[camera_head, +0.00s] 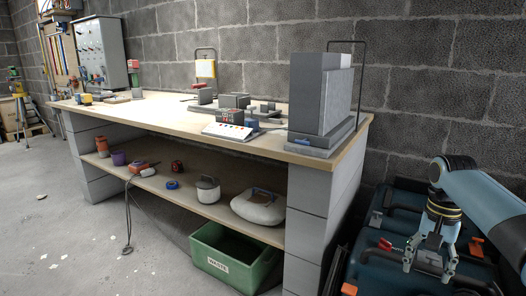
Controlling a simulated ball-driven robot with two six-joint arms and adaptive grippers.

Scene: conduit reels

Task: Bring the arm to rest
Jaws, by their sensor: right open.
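My right arm (487,203) comes in from the right edge. Its right gripper (428,268) points down at the lower right, with its fingers apart. It hangs over or in front of dark blue cases (395,226) beside the workbench. I see nothing held between the fingers; whether they touch the case behind them, I cannot tell. My left gripper is not in view.
A workbench (165,114) with grey block legs fills the middle. Grey slabs (318,95) stand at its right end, near my arm. A green crate (236,260) sits below its shelf. The floor at the left is mostly open, with a cord near the bench.

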